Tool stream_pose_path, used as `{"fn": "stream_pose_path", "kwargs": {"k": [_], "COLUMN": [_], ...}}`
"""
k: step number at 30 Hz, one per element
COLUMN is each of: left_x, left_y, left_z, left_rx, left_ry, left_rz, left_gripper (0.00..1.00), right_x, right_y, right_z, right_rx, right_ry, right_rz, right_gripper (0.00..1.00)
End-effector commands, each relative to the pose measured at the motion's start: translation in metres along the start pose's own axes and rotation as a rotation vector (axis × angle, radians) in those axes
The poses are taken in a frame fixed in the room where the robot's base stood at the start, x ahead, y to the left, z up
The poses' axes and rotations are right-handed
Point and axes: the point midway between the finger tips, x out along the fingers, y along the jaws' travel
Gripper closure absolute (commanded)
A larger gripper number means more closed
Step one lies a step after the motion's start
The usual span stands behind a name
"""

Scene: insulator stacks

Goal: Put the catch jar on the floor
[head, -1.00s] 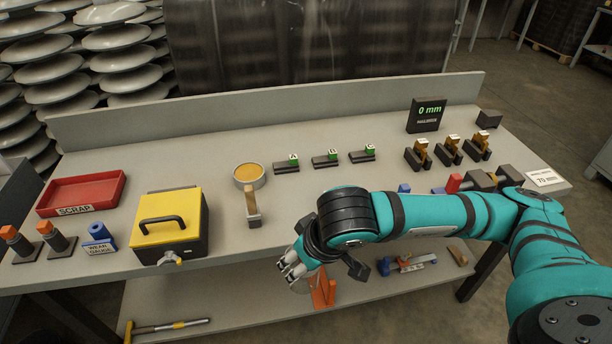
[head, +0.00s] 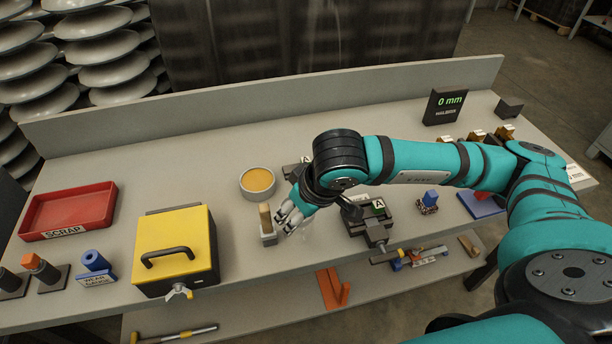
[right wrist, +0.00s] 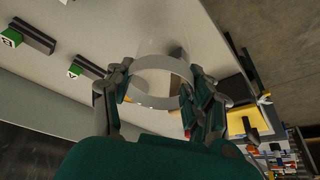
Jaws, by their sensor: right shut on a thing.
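My right gripper (head: 288,216) is over the front part of the bench, beside a small wooden-handled tool. In the right wrist view, my right gripper (right wrist: 160,101) has its fingers closed around a clear, see-through jar with a pale ring, the catch jar (right wrist: 162,62). The floor (right wrist: 275,45) shows past the bench edge in the right wrist view. My left gripper is not in view.
The bench (head: 120,150) carries a red scrap tray (head: 68,212), a yellow-lidded box (head: 175,240), a round dish (head: 257,182) and a dark vice-like fixture (head: 370,222). A lower shelf (head: 270,318) holds an orange bracket (head: 332,288) and a hammer. Floor lies open at right.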

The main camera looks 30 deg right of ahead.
Motion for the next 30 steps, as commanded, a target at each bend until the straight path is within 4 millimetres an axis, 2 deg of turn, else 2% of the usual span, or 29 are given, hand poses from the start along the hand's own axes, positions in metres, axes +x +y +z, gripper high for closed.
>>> {"fn": "stream_pose_path", "kwargs": {"k": [1, 3, 6, 12, 16, 19, 26, 30], "left_x": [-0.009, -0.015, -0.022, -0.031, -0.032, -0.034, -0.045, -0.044], "left_y": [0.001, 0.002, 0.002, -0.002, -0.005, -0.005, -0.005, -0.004], "left_z": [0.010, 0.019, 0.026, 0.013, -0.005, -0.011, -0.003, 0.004], "left_rx": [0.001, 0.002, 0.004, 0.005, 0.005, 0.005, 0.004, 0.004], "left_ry": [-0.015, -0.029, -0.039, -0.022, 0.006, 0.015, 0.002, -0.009], "left_rz": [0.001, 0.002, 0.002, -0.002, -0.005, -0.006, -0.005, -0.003], "left_gripper": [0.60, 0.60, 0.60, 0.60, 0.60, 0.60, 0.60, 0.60], "right_x": [0.001, 0.007, 0.017, 0.032, 0.037, 0.042, 0.068, 0.071], "right_y": [0.013, 0.027, 0.047, 0.077, 0.085, 0.086, 0.086, 0.086], "right_z": [-0.010, -0.021, -0.036, -0.059, -0.065, -0.064, -0.053, -0.052], "right_rx": [0.008, 0.007, 0.006, 0.002, 0.000, 0.000, 0.001, -0.001], "right_ry": [-0.001, -0.002, -0.001, 0.000, 0.001, -0.001, -0.001, 0.002], "right_rz": [0.005, 0.004, 0.003, 0.000, -0.001, -0.001, -0.001, 0.000], "right_gripper": [0.82, 0.82, 0.82, 0.82, 0.82, 0.82, 0.82, 0.82]}}
